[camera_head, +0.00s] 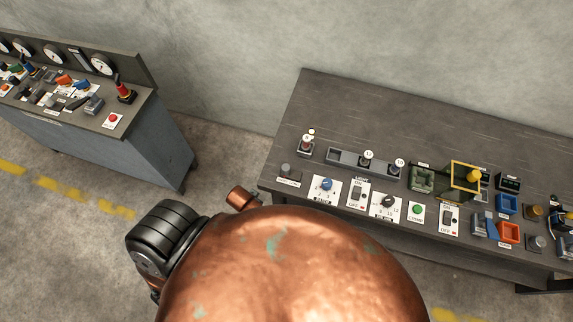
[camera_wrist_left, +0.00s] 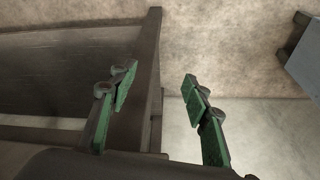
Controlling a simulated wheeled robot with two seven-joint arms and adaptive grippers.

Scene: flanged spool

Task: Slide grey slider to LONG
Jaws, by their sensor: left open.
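On the dark table at the right of the head view lies a long grey rail (camera_head: 345,157) with a dark, white-topped knob (camera_head: 366,160) near its middle. It looks like a slider, but its markings are too small to read and I cannot tell if it is the grey slider. In the left wrist view my left gripper (camera_wrist_left: 160,88) is open, with two green fingers apart and nothing between them. No control panel parts show between or beside its fingers. My left gripper and my right gripper do not show in the head view.
The dark table (camera_head: 320,100) has a clear back half; its front edge is crowded with knobs, switches, a green button (camera_head: 417,210), a yellow frame (camera_head: 465,178) and blue and orange boxes. A grey cabinet (camera_head: 120,145) with gauges stands at the left. Floor lies between them.

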